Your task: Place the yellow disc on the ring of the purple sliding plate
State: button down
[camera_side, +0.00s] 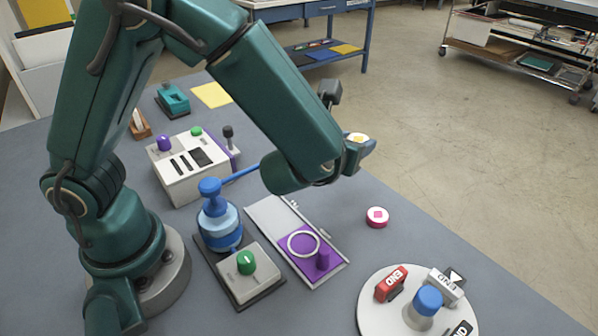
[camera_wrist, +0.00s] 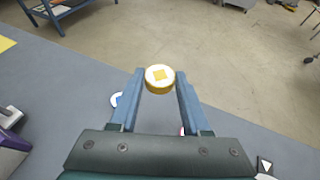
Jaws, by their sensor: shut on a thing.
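The yellow disc (camera_wrist: 160,79) has a white top with a yellow square. My gripper (camera_wrist: 159,86) is shut on it, with one blue finger on each side. In the side view the disc (camera_side: 357,137) shows at the tip of my gripper (camera_side: 358,150), held above the table. The purple sliding plate (camera_side: 312,261) sits in a pale track on the table, below and to the left of my gripper. The plate is not visible in the wrist view.
A pink disc (camera_side: 377,217) lies right of the track. A round white turntable (camera_side: 372,312) with END blocks stands at the front right. A blue pump bottle (camera_side: 219,225) and a box with a green knob (camera_side: 246,263) stand left of the track. A control box (camera_side: 190,180) is behind.

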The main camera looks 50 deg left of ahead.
jog(key=s+a+r+n+y, duration=0.1)
jog(key=s+a+r, duration=0.25)
jog(key=r, duration=0.35)
jog(key=s+a+f+n+g+y, duration=0.1)
jog(key=s+a+n+g+y, duration=0.25)
jog(key=s, duration=0.45)
jog(key=s+a+f+n+g+y, duration=0.1)
jog(key=s+a+n+g+y, duration=0.3)
jog(key=s, duration=0.4)
jog(key=s+d+n+g, duration=0.5)
jog(key=s+n, duration=0.1)
jog(key=s, duration=0.1)
jog(key=d+f+n+g+h, duration=0.3)
jog(key=d+n+g+h, duration=0.3)
jog(key=d+n+h, duration=0.4)
jog(key=d+f+n+g+h, duration=0.3)
jog(key=d+n+g+h, duration=0.5)
jog(key=n, duration=0.4)
jog(key=shift+t+h, duration=0.45)
jog(key=shift+t, duration=0.3)
jog(key=x, duration=0.4)
jog(key=w+d+f+x, duration=0.1)
jog(key=x, duration=0.7)
jog(key=shift+w+d+f, duration=0.1)
jog(key=shift+d+f, duration=0.2)
jog(key=shift+f, duration=0.15)
jog(key=shift+d+f, duration=0.1)
jog(key=shift+f, duration=2)
